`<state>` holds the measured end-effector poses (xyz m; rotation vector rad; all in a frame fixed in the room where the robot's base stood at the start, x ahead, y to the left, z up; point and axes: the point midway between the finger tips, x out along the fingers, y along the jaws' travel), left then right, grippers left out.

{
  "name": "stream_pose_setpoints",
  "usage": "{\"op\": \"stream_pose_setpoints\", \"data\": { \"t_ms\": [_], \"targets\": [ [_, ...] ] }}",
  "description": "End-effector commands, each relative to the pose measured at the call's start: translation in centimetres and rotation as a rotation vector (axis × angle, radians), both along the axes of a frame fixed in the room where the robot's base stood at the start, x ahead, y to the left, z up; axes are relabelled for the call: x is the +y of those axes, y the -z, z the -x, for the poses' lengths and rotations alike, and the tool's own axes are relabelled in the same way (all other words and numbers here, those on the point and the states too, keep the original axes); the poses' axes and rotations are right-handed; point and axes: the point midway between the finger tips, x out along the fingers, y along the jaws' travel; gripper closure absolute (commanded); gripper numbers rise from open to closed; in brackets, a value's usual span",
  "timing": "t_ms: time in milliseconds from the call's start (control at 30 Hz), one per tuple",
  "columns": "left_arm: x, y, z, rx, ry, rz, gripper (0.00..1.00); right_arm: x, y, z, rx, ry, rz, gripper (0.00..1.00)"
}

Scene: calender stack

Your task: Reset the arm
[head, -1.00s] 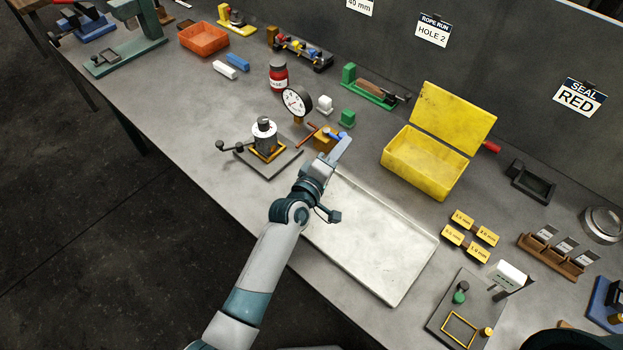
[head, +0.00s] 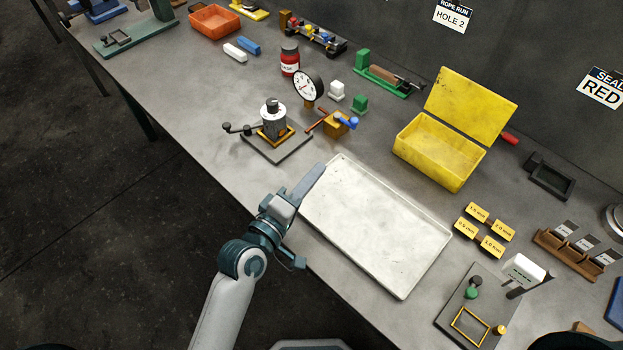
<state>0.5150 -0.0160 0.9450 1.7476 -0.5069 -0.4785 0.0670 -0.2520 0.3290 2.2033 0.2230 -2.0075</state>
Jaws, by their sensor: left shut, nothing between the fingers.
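My left gripper (head: 308,186) is shut and empty. It is over the front edge of the grey workbench (head: 215,135), at the left end of a white tray (head: 375,235). The tray is empty. My left arm comes up from the bottom of the head view. My right gripper is not in view.
A dial gauge (head: 307,86) and a clamp fixture with a metal cylinder (head: 274,122) stand behind the gripper. An open yellow box (head: 437,150) is behind the tray. Yellow labelled blocks (head: 477,212) and a dark plate fixture (head: 455,310) lie to the right. Floor is open at left.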

Motion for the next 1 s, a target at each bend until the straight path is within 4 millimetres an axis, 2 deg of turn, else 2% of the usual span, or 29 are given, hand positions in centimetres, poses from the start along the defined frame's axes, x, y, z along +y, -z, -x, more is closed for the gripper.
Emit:
{"op": "stream_pose_setpoints", "data": {
  "t_ms": [200,1000],
  "targets": [
    [0.6,-0.1,0.7,-0.001,0.0,-0.001,1.0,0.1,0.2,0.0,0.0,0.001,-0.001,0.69],
    [0.5,-0.1,0.7,-0.001,0.0,-0.001,1.0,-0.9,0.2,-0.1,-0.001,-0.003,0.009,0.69]
  ]
}}
